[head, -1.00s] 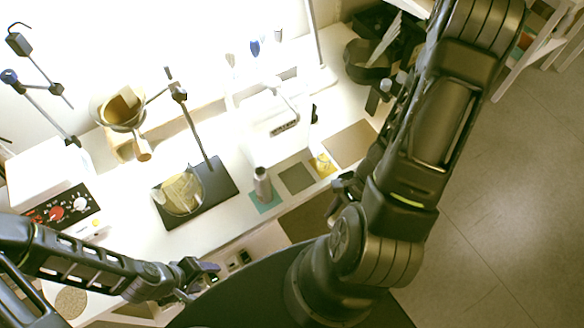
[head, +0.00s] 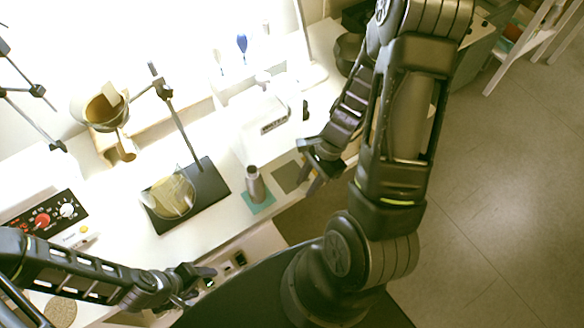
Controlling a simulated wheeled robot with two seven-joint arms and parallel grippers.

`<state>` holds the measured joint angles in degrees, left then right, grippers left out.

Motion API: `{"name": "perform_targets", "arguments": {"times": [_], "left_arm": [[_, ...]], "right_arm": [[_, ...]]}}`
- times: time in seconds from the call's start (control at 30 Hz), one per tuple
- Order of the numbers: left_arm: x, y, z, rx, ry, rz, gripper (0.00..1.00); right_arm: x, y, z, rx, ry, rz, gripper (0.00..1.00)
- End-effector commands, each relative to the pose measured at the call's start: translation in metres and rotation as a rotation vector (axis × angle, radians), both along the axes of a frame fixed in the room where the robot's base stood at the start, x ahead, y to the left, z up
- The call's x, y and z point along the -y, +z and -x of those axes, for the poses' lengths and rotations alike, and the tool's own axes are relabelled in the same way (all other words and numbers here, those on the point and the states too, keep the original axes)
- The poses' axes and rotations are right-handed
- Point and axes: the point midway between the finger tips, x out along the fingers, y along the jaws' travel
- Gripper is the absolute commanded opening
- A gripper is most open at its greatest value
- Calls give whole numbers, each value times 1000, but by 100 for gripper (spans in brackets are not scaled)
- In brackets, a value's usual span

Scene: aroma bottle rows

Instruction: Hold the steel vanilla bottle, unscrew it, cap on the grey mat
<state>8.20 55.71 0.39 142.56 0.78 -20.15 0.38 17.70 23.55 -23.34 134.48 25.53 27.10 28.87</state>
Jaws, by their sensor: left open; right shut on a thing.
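The steel bottle (head: 255,186) stands upright on a teal mat (head: 262,206) near the front edge of the bench. Its top is a narrower grey part; I cannot tell whether that is a cap. The grey mat (head: 288,177) lies to its right, and its visible part looks bare. My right gripper (head: 308,169) is over the right side of the grey mat, apart from the bottle. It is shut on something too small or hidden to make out. My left gripper (head: 203,284) is open, below and left of the bottle, apart from it.
A black stand base (head: 213,188) with a round glass piece (head: 172,197) lies left of the bottle. A white box-like device (head: 258,122) stands behind it. A panel with a red knob (head: 43,220) is at far left. My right arm hides the bench's right part.

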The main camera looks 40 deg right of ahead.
Motion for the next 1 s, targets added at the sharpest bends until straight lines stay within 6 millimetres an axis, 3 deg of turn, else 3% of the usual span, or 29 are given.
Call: {"name": "perform_targets", "arguments": {"times": [0.1,0.3,0.7,1.0], "left_arm": [[-1,4,0,-1,1,-1,60],[-1,5,0,-3,0,-2,60],[-1,3,0,-3,0,-2,60],[2,-26,-2,8,-2,6,60]], "right_arm": [[0,1,-34,1,5,1,0],[1,0,-69,0,1,0,0],[1,-2,-74,0,-1,-1,0],[2,-38,-74,-1,0,0,0]]}}
